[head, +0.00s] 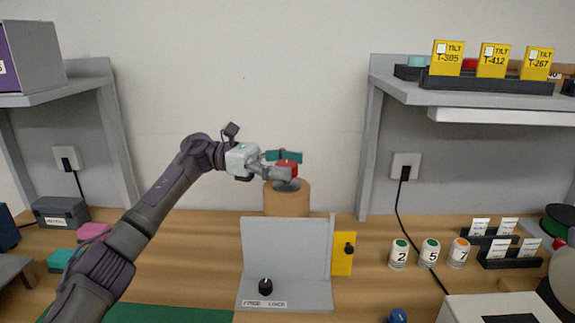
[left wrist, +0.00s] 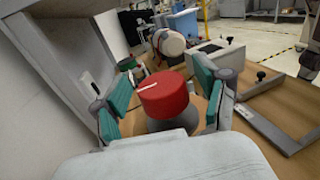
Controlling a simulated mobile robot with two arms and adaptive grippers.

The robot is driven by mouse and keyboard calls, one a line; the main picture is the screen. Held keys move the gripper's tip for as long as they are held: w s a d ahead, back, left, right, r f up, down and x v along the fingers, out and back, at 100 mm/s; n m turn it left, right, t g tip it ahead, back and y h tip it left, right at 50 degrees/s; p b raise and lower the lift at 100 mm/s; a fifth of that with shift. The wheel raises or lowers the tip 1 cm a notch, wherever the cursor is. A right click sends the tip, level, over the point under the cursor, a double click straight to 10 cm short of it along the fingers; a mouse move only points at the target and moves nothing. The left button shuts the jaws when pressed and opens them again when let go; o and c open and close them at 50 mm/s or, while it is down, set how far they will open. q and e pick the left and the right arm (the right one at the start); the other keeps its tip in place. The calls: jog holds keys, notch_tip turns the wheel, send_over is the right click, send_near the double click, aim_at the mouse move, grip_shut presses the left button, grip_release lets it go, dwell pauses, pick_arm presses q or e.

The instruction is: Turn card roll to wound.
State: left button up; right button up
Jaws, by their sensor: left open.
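The card roll (head: 287,198) is an upright tan cylinder behind a grey bracket in the head view. A red knob (head: 288,166) sits on its top; in the left wrist view the knob (left wrist: 163,95) shows a white line on its top face. My left gripper (head: 283,164) is open, with its teal-padded fingers on either side of the knob. In the left wrist view a gap shows between the knob and each pad. The gripper partly hides the knob in the head view. My right gripper is not in view.
The grey bracket (head: 285,250) with a black knob (head: 265,286) and a yellow plate (head: 343,254) stands in front of the roll. Numbered canisters (head: 430,251) stand to the right. Grey shelves (head: 480,88) flank the roll, with yellow tilt cards on the right one.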

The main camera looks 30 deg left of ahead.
pick_arm(q)
jog(key=s+a, duration=0.2)
jog(key=a, duration=1)
jog(key=shift+s+f, duration=0.1)
